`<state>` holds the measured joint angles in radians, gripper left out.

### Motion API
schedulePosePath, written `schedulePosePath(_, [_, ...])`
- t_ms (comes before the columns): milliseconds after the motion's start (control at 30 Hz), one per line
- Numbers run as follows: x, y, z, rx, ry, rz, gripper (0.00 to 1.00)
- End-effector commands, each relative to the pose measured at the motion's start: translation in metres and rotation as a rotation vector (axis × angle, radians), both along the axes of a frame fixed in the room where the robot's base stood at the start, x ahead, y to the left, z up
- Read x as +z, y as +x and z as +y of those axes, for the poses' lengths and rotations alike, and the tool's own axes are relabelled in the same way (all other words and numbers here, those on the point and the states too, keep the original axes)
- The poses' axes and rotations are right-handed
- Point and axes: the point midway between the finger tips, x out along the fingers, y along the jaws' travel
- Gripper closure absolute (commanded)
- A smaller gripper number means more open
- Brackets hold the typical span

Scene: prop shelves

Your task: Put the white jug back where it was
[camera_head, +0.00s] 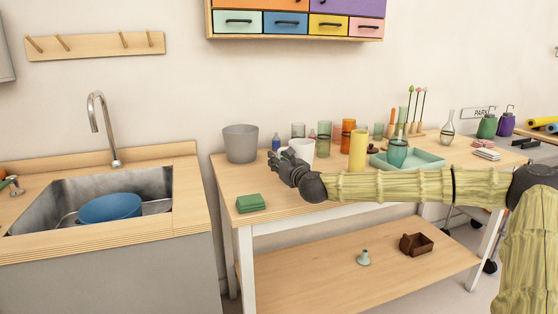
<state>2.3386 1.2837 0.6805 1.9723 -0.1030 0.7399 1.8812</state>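The white jug (303,147) stands upright on or just above the wooden table, right behind my gripper. Its lower part is hidden by my gripper and wrist. My gripper (277,158) is at the jug's left side, with its dark fingers pointing up and left. The fingers overlap the jug's left edge in the view. I cannot tell whether they touch the jug, hold it by its handle or are empty.
A grey bin (240,144) and a small blue bottle (276,142) stand to the left. A green block (250,203) lies at the table's (232,184) front left. Coloured glasses, a yellow cylinder (358,150) and a teal tray (428,158) stand to the right.

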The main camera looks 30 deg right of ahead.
Motion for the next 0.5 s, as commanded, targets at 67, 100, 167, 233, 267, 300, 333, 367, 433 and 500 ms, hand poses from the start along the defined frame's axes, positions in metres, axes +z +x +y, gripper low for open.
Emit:
schedulePosePath(67, [0.002, 0.0, 0.0, 0.0, 0.0, 0.002, 0.68])
schedulePosePath(100, [0.002, -0.001, 0.0, 0.0, 0.0, 0.001, 0.68])
schedulePosePath(167, [-0.001, -0.01, 0.0, 0.0, 0.003, 0.0, 0.68])
schedulePosePath(233, [-0.001, -0.019, 0.002, 0.0, 0.004, -0.001, 0.68])
schedulePosePath(267, [0.0, -0.023, 0.002, -0.001, 0.004, -0.001, 0.68])
schedulePosePath(300, [-0.002, -0.029, 0.004, 0.0, 0.003, 0.0, 0.68])
schedulePosePath(333, [-0.002, -0.033, 0.005, -0.001, 0.003, 0.0, 0.68])
schedulePosePath(367, [-0.003, -0.037, 0.006, 0.0, 0.004, -0.001, 0.68])
schedulePosePath(433, [-0.005, -0.047, 0.008, 0.0, 0.002, 0.0, 0.68])
schedulePosePath(500, [-0.006, -0.056, 0.01, 0.001, 0.003, 0.0, 0.68])
